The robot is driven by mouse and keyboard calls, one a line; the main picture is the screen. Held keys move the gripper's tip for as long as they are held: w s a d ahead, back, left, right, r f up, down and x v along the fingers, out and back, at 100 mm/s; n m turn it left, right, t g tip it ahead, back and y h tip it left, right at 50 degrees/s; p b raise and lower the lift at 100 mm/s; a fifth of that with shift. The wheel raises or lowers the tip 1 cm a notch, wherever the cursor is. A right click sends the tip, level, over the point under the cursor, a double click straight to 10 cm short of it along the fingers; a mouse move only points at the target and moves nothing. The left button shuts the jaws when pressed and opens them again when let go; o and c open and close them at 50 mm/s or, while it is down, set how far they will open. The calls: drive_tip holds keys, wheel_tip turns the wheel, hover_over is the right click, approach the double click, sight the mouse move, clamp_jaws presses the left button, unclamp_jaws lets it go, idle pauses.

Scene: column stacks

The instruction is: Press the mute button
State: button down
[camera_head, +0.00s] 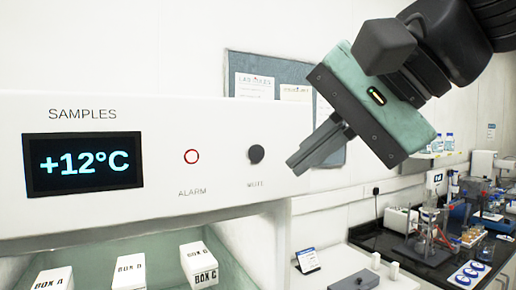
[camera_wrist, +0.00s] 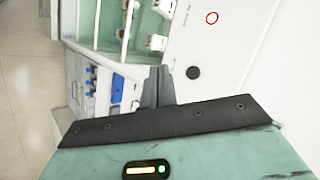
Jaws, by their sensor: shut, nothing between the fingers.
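The mute button (camera_head: 256,154) is a round dark knob on the white front panel (camera_head: 225,120), above the word MUTE. In the wrist view the button (camera_wrist: 193,73) lies just right of the fingertips. My gripper (camera_head: 291,165) is shut and empty, its fingertips pointing at the panel, to the right of the button in the head view. In the wrist view the shut fingers (camera_wrist: 159,72) show a gap from the button. I cannot tell how far the tips are from the panel surface.
A red-ringed alarm light (camera_head: 191,156) sits left of the button. A display (camera_head: 84,163) reads +12°C. Boxes (camera_head: 199,264) stand in the open cabinet below. A dark bench (camera_head: 405,248) with lab equipment is at right. The space before the panel is clear.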

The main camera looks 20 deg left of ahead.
drive_tip(key=shift+w+a+p, duration=0.6)
drive_tip(key=shift+w+a, duration=0.5)
drive_tip(key=shift+a, duration=0.2)
drive_tip(key=shift+w+a+p, duration=0.6)
drive_tip(key=shift+w+a, duration=0.45)
drive_tip(key=shift+a, duration=0.2)
drive_tip(key=shift+w+a, duration=0.1)
drive_tip(key=shift+w+a, duration=0.2)
drive_tip(key=shift+w+a+p, duration=0.25)
drive_tip(key=shift+a+p, duration=0.05)
drive_tip(key=shift+p, duration=0.15)
idle(0.7)
drive_tip(key=shift+s+d, duration=0.1)
drive_tip(key=shift+d, duration=0.05)
drive_tip(key=shift+s+d+b, duration=0.45)
drive_tip(key=shift+d, duration=0.05)
idle(0.4)
drive_tip(key=shift+s+d+b, duration=1.2)
drive_tip(key=shift+s+d, duration=0.4)
drive_tip(key=shift+d, duration=0.3)
